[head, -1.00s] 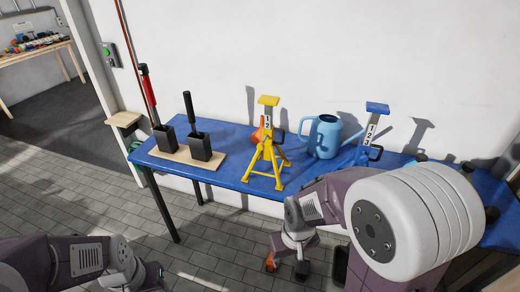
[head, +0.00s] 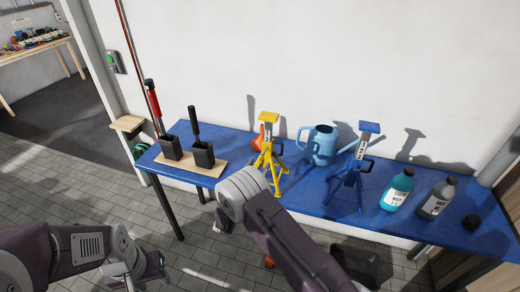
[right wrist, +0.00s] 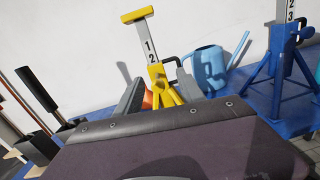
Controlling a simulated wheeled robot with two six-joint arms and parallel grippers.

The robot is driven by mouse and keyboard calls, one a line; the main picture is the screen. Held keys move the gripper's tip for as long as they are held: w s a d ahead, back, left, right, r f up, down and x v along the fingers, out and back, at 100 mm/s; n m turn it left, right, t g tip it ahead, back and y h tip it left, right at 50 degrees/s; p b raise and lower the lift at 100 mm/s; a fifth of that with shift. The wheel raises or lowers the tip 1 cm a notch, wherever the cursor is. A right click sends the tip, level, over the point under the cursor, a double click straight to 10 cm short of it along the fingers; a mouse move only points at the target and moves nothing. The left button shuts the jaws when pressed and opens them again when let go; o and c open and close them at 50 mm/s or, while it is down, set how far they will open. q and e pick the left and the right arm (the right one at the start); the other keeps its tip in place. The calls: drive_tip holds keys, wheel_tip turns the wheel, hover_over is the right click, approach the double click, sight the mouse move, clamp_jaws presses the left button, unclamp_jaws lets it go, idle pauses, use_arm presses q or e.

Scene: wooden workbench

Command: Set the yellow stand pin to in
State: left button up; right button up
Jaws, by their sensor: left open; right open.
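The yellow stand (head: 268,152) stands upright on the blue workbench, its column numbered 1 and 2. It also shows in the right wrist view (right wrist: 147,45). A dark pin handle (head: 279,148) sits at the right of its column; I cannot tell how deep the pin sits. My right arm covers part of the stand's base in the head view and hides the right gripper there. In the right wrist view my right gripper (right wrist: 158,90) is open, its fingertips appearing either side of the stand's lower part, with nothing held. My left gripper (head: 158,268) is open and empty, low at the left.
A blue stand (head: 350,180) is to the right, with a blue watering can (head: 320,146) between the stands. Two bottles (head: 397,190) (head: 437,198) are further right. Black holders (head: 203,153) with handled tools stand on a wooden board at left. An orange item is partly hidden behind the yellow stand.

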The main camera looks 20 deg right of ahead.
sight(260, 162)
drive_tip(key=shift+n+y, duration=0.6)
drive_tip(key=shift+n, duration=0.2)
drive_tip(key=w+d+f+p, duration=0.1)
drive_tip(key=w, duration=0.1)
drive_tip(key=w+d+p, duration=0.1)
drive_tip(key=w, duration=0.1)
drive_tip(key=w+d+f+p, duration=0.1)
drive_tip(key=shift+w+f, duration=0.3)
drive_tip(key=shift+w, duration=0.1)
use_arm(q)
wheel_tip(260, 162, up, 4)
drive_tip(key=shift+s+d+r, duration=0.15)
drive_tip(key=shift+r, duration=0.1)
use_arm(e)
drive_tip(key=shift+a, duration=0.1)
clamp_jaws()
use_arm(q)
drive_tip(key=shift+f, duration=0.1)
